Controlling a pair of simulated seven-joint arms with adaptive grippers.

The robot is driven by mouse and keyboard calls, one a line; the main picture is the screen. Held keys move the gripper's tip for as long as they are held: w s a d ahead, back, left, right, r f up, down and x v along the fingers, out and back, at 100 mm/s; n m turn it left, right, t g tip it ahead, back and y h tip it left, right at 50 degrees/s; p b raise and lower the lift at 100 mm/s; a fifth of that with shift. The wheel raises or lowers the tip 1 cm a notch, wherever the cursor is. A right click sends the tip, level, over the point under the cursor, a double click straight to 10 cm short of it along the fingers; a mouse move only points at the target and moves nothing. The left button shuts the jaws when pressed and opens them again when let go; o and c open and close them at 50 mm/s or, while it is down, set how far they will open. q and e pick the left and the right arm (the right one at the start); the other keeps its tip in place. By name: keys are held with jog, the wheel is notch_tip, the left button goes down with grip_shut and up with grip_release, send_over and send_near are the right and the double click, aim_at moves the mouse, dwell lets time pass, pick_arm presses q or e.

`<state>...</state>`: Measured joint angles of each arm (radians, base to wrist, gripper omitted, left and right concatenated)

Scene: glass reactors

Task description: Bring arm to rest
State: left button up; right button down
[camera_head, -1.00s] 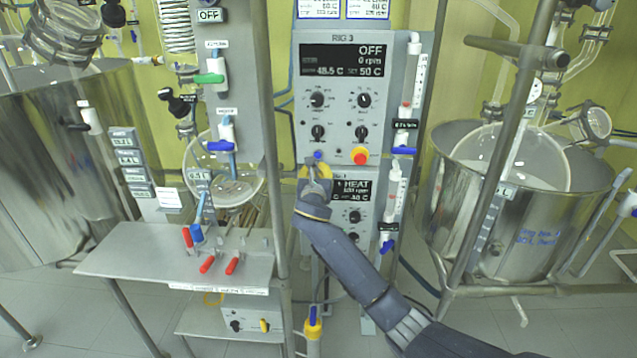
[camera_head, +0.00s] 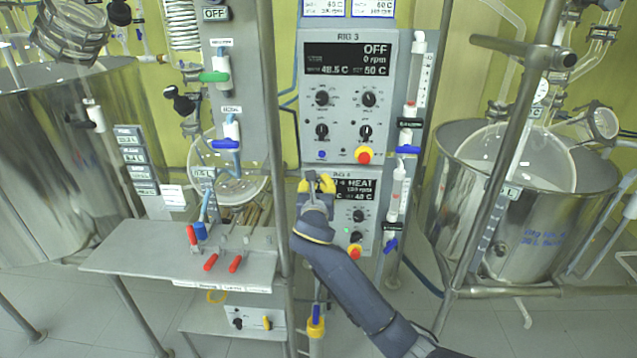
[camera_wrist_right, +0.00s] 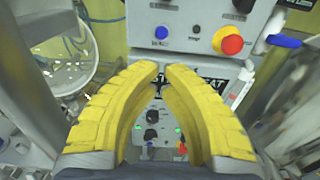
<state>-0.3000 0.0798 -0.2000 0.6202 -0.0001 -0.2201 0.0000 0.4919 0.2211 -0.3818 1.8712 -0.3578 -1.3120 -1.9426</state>
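My right gripper (camera_head: 316,180), with yellow-padded fingers, is in front of the rig panels, below the blue button (camera_head: 322,155) of the upper panel (camera_head: 345,95). In the right wrist view the two fingers (camera_wrist_right: 161,68) lean towards each other, with a narrow gap between the tips and nothing held. The lower panel with its HEAT display (camera_head: 355,188) is behind the gripper and partly hidden by it. I cannot tell the exact distance to the panel. My right arm reaches up from the lower right. My left gripper is not in view.
A red button on a yellow collar (camera_head: 364,155) sits right of the gripper; it also shows in the right wrist view (camera_wrist_right: 232,44). A metal shelf (camera_head: 140,255) with red-handled tools is at the left. A steel vessel (camera_head: 530,235) stands at the right behind a pole.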

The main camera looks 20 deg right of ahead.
dwell(0.4)
notch_tip(320, 180, down, 16)
jog(key=m+g+y, duration=0.2)
jog(key=s+a+f+m+g+y, duration=0.1)
jog(key=s+f+m+g, duration=0.3)
jog(key=f, duration=0.9)
jog(key=s+f+m+y, duration=0.1)
jog(key=s+f+m, duration=0.1)
jog(key=s+f, duration=0.8)
jog(key=s+a+f+m+g+y, duration=0.1)
jog(key=s+f+m+g+y, duration=0.15)
jog(key=f, duration=1.35)
jog(key=s+f+m+g, duration=0.2)
jog(key=s+f+m, duration=0.2)
jog(key=s+f, duration=0.7)
jog(key=s+f+m+g, duration=0.1)
jog(key=s+f+m, duration=0.55)
jog(key=s, duration=0.75)
jog(key=s+f+m+g, duration=0.1)
jog(key=s+f+m, duration=0.2)
jog(key=s, duration=1.1)
jog(key=s+f+m+g+y, duration=0.1)
jog(key=s+f, duration=0.4)
jog(key=s, duration=0.8)
jog(key=shift+s+a+f+m+g, duration=0.3)
jog(key=shift+m+g, duration=0.45)
jog(key=shift+m, duration=0.35)
